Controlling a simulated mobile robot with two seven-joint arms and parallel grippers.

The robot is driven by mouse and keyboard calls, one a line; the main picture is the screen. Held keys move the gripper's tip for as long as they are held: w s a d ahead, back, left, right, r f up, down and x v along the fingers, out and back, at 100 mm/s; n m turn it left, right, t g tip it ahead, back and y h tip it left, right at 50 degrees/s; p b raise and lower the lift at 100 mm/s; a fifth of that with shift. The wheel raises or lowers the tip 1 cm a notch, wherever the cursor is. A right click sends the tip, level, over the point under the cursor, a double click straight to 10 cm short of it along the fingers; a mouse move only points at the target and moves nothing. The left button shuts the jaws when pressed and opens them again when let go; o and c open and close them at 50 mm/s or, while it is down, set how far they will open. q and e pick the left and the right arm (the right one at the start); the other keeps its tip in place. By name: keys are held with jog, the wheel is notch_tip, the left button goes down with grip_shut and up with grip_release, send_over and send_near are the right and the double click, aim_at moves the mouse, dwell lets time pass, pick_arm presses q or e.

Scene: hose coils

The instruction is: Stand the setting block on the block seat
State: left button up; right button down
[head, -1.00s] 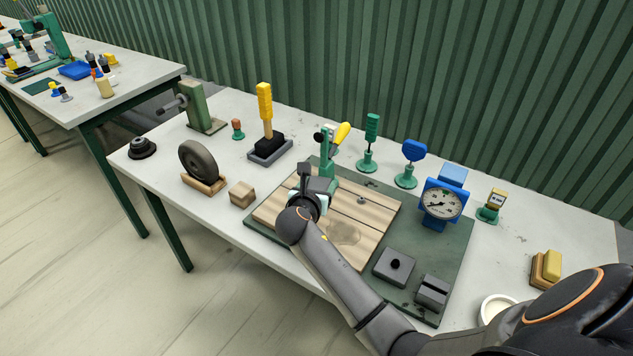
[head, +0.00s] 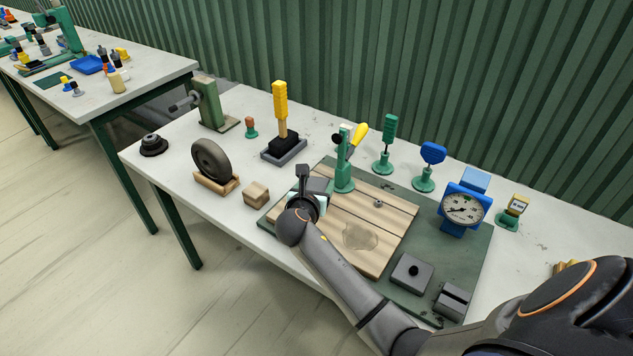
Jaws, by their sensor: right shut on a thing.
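My right gripper (head: 304,205) is over the left part of the wooden board, its fingers mostly hidden behind my wrist. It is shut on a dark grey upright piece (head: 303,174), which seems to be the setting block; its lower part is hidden. A grey slotted block (head: 452,300) lies at the front right of the green mat and may be the block seat. My left gripper is out of view.
A green clamp (head: 344,172) with a yellow handle stands just behind the gripper. A blue dial gauge (head: 463,208) stands on the mat's right side. A small wooden block (head: 256,194) and a wheel on a cradle (head: 211,160) are to the left.

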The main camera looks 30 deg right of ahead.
jog(key=shift+f+b, duration=0.75)
jog(key=shift+f, duration=1.5)
jog(key=shift+p, duration=0.5)
jog(key=shift+p, duration=0.5)
